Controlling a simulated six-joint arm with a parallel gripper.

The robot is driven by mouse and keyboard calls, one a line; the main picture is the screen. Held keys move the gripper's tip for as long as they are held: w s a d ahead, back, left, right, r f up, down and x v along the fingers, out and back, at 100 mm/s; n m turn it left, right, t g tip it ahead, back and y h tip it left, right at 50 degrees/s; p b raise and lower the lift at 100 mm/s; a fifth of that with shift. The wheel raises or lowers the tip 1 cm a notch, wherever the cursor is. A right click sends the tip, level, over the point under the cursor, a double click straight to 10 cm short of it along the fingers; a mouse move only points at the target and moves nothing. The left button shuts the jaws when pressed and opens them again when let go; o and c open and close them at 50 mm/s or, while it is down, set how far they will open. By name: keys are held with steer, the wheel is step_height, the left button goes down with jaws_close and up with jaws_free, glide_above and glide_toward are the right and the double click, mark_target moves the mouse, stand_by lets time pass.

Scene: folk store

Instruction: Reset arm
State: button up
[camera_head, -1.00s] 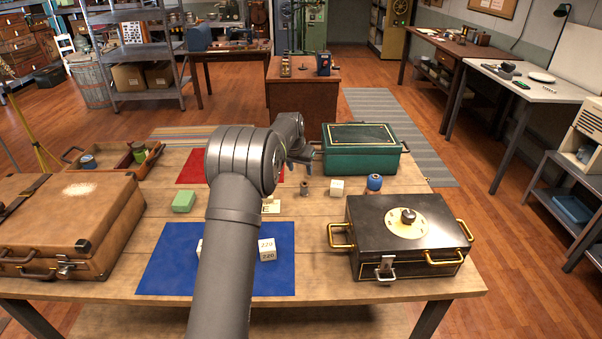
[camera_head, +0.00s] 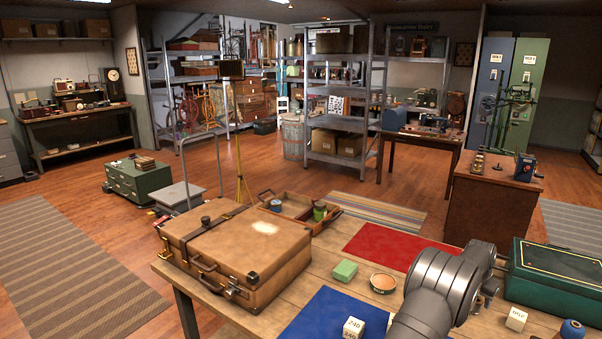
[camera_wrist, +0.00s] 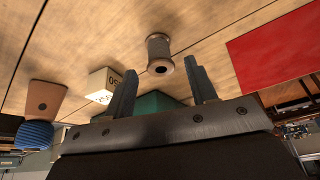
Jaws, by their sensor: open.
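My gripper (camera_wrist: 160,65) shows in the wrist view with its two fingers spread apart and nothing between them. A grey spool (camera_wrist: 158,53) stands on the wooden table beyond the fingertips, apart from them. A white numbered block (camera_wrist: 103,86) and a blue thread spool (camera_wrist: 36,134) are to the left of the fingers. In the head view my arm covers the lower right and mostly hides the gripper. The white block (camera_head: 516,319) and blue spool (camera_head: 571,330) show right of my arm.
A green case (camera_head: 555,277) stands close right of my arm. Shelves and floor lie beyond.

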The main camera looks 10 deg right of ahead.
steer(key=x, duration=0.3)
steer(key=shift+d+f, duration=0.1)
steer(key=shift+d, duration=0.05)
steer(key=shift+r, duration=1.5)
